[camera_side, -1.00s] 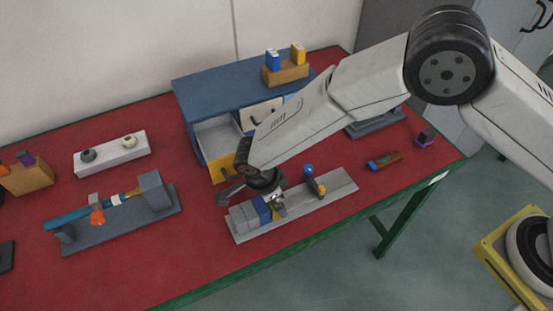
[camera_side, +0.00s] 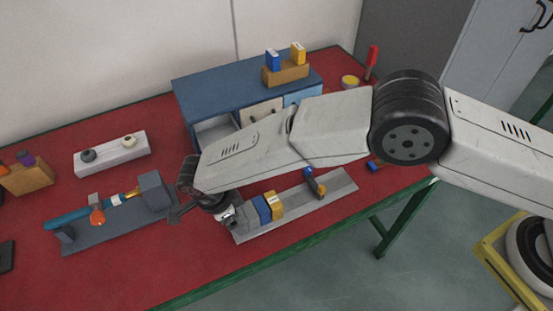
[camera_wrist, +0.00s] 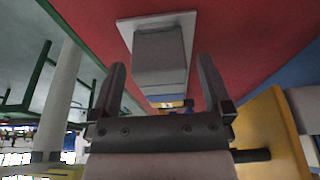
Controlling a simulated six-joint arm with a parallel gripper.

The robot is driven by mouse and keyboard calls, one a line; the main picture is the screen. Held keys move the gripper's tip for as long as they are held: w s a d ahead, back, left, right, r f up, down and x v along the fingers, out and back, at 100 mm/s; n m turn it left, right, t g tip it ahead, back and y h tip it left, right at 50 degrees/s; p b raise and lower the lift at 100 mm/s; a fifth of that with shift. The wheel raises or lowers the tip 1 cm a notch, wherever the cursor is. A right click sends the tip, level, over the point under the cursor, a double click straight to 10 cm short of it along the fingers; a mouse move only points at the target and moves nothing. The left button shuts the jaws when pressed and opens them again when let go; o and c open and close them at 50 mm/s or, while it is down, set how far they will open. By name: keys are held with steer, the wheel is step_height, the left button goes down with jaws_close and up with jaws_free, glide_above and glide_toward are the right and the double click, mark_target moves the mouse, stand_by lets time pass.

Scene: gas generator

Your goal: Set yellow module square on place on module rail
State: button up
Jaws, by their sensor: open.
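The yellow module (camera_side: 277,205) stands on the module rail (camera_side: 341,186), directly beside the blue module (camera_side: 262,209) on its right side. It looks upright; I cannot tell whether it is exactly square. Grey blocks (camera_side: 245,217) fill the rail's left end, partly hidden by my gripper. My gripper (camera_side: 230,217) is over that left end, left of the yellow module, open and empty. In the wrist view its two fingers (camera_wrist: 160,66) are spread, with a grey block (camera_wrist: 158,60) on the rail showing between them. A small yellow patch shows beyond the block.
A clamp with a blue knob (camera_side: 308,171) stands farther right on the rail. The blue drawer cabinet (camera_side: 230,85), with one drawer open, is behind. A grey fixture (camera_side: 155,190) with a blue-and-yellow tool lies left. The red table between is clear.

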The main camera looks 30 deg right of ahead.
steer(key=shift+a, duration=0.9)
